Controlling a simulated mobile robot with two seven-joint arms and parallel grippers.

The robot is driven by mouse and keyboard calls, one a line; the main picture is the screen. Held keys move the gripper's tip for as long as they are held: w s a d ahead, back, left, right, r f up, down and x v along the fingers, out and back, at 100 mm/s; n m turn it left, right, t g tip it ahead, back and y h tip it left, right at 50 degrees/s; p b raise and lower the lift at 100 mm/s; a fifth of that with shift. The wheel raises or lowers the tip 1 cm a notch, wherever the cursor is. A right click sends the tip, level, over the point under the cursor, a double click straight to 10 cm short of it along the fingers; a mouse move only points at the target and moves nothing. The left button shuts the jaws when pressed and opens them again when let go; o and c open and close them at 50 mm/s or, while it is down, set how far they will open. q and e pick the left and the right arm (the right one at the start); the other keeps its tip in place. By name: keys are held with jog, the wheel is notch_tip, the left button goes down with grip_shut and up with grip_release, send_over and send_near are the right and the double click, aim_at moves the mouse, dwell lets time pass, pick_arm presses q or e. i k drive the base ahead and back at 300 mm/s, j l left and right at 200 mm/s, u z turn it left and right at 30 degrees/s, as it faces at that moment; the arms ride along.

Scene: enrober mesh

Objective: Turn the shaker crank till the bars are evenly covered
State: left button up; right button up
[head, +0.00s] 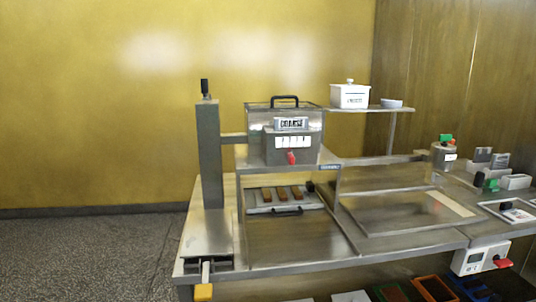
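The shaker is a clear-sided metal box (257,122) with a label reading "COARSE" and a black handle on top. A red knob (292,157) sits on its grey front panel. A grey post (209,150) stands to its left, with a black upright handle (204,86) on top, and an arm joins post and box. I cannot tell for sure which part is the crank. Several brown bars (282,193) lie side by side on a pale tray (257,207) below the shaker. Their covering is too small to judge. Neither of my grippers shows.
The metal bench (300,262) has an open, flat section right of the shaker. A yellow-ended handle (203,291) sticks out at front left. A white lidded box (350,96) and small bowl (392,103) stand on a raised shelf. Coloured crates (435,289) sit below.

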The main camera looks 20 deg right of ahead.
aim_at(204, 85)
jog(key=i+l, duration=0.15)
jog(key=l, duration=0.15)
jog(key=i+l, duration=0.15)
jog(key=l, duration=0.15)
jog(key=i+l, duration=0.15)
jog(key=l, duration=0.15)
jog(key=i+j+z, duration=0.1)
jog(key=j+z, duration=0.7)
jog(key=j, duration=0.1)
